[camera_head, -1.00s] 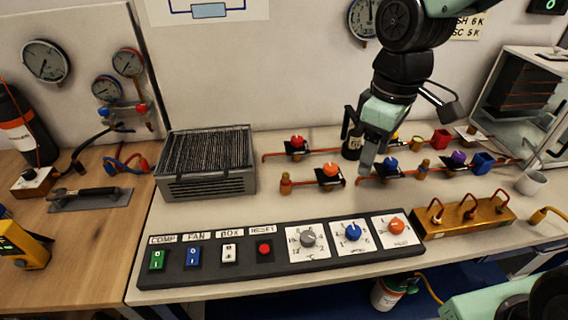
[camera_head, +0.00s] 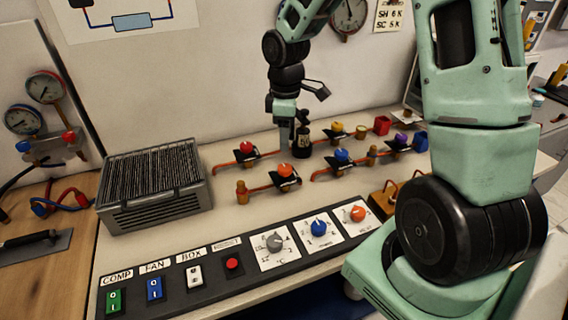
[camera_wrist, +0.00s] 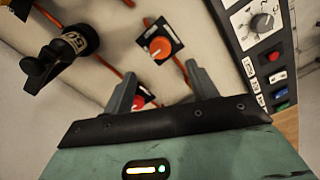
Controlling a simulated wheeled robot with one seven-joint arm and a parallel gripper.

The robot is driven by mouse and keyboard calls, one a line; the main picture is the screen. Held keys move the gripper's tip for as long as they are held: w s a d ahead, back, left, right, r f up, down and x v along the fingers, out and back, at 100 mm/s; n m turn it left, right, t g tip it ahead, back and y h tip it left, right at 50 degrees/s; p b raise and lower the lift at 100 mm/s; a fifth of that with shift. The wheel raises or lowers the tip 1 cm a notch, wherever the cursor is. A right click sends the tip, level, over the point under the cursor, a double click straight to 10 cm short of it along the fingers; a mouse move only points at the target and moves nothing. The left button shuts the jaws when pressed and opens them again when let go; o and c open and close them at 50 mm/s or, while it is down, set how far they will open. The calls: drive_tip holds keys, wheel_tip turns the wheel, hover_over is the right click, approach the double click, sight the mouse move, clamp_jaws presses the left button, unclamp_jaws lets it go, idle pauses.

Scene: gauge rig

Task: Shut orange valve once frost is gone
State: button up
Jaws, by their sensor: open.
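The orange valve (camera_head: 285,170) is a round orange knob on a black plate, on a copper pipe near the front of the bench. It also shows in the wrist view (camera_wrist: 160,47), just beyond my fingertips, its white mark visible. My gripper (camera_head: 284,148) points down behind the orange valve, right of the red valve (camera_head: 245,147). In the wrist view my gripper (camera_wrist: 161,72) is open and empty, apart from the orange knob; the red knob (camera_wrist: 139,102) shows near one finger. No frost can be made out.
A black labelled bottle (camera_head: 303,140) stands close beside my gripper. A blue valve (camera_head: 342,156) and a yellow valve (camera_head: 335,127) sit to the right. The control panel (camera_head: 205,294) runs along the front, with another orange knob (camera_head: 357,213). A grey finned unit (camera_head: 152,188) stands left.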

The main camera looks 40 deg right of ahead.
sight(286, 167)
wheel_tip(286, 167, down, 10)
drive_tip(key=shift+r, duration=0.1)
idle(0.4)
drive_tip(key=c, duration=1)
